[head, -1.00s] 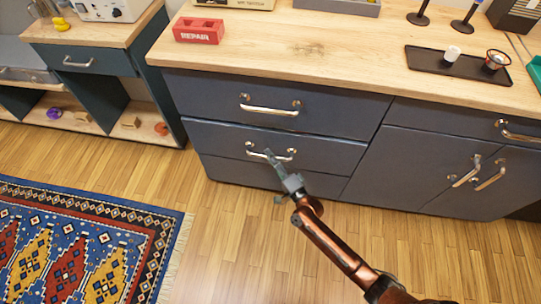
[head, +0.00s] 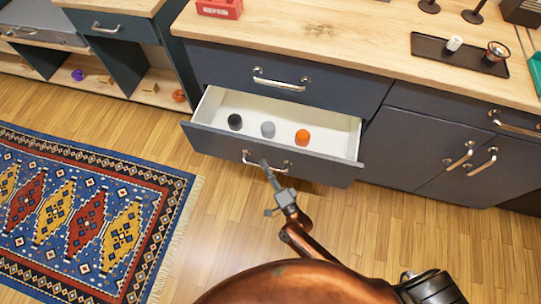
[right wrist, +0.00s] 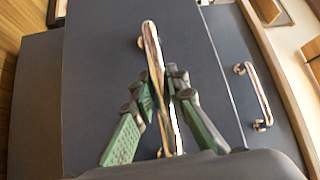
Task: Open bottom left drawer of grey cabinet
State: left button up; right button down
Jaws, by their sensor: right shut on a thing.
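The grey cabinet's bottom left drawer (head: 334,168) is pulled out, with its white inside showing. My right gripper (head: 265,166) is shut on the metal handle (head: 247,158) of this drawer, near the handle's middle. In the right wrist view the fingers (right wrist: 161,85) close around the handle bar (right wrist: 151,45) from both sides. Inside the drawer lie a black item (head: 235,121), a grey item (head: 268,129) and an orange item (head: 302,137). My left gripper is not in view.
The drawer above (head: 290,75) is shut. The cabinet doors (head: 455,160) at the right are shut. A patterned rug (head: 85,210) lies on the wooden floor at left. On the worktop are a red box (head: 219,9) and a black tray (head: 470,60).

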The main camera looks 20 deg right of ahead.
pick_arm(q)
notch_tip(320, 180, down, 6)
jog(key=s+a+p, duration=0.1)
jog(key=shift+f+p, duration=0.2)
jog(key=shift+p, duration=0.15)
pick_arm(e)
jog(key=s+a, duration=0.5)
jog(key=s, duration=0.2)
jog(key=shift+s, duration=0.25)
jog(key=shift+f, duration=0.1)
jog(key=c, duration=1.9)
grip_release()
jog(key=r+v, duration=0.1)
jog(key=v, duration=0.6)
jog(key=shift+s+f, duration=0.25)
jog(key=shift+f, duration=0.2)
